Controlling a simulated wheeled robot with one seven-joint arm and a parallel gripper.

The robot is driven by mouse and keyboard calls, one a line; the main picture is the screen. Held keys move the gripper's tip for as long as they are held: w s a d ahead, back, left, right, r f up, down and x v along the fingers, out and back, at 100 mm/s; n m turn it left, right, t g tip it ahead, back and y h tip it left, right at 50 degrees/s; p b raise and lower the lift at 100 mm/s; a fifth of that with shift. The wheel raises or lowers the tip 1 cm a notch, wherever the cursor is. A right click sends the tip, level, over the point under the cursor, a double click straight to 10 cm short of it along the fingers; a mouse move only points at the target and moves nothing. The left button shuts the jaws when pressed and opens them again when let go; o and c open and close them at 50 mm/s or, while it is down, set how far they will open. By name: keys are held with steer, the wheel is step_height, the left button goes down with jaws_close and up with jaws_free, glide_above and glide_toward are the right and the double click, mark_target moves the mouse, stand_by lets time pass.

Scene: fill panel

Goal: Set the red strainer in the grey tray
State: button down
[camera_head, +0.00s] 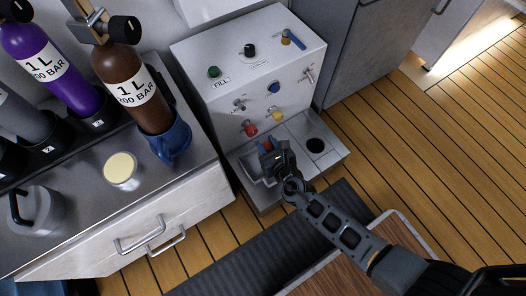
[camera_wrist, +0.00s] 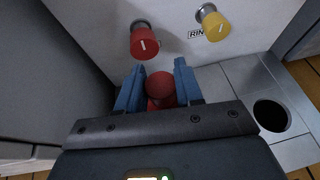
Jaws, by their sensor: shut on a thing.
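My gripper (camera_head: 268,148) reaches down to the foot of the white fill panel. In the wrist view its two blue fingers (camera_wrist: 160,78) are shut on the red strainer (camera_wrist: 160,92), which shows as a small red cylinder between them. In the head view only a bit of red shows at the fingertips. The grey tray (camera_head: 246,166) is a metal recess low at the panel's front left, partly hidden by my gripper. The strainer is over or at this tray; I cannot tell whether it touches.
A red knob (camera_wrist: 144,43) and a yellow knob (camera_wrist: 214,25) stick out of the panel just above my fingers. A round dark hole (camera_head: 316,145) lies in the steel base to the right. A counter (camera_head: 195,185) with bottles stands to the left.

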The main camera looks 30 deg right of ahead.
steer(key=shift+w+a+f, duration=0.45)
steer(key=shift+w, duration=0.05)
steer(key=shift+f+b, duration=1.7)
steer(key=shift+f, duration=0.25)
steer(key=shift+f, duration=0.1)
steer(key=shift+f, duration=0.15)
steer(key=c, duration=0.7)
jaws_free()
steer(key=shift+c, duration=0.2)
steer(key=shift+r, duration=0.25)
steer(key=shift+s+a+r, duration=0.1)
steer(key=shift+s+r, duration=0.05)
steer(key=shift+s, duration=0.2)
steer(key=p+v, duration=0.4)
steer(key=v, duration=0.7)
steer(key=shift+p, duration=0.35)
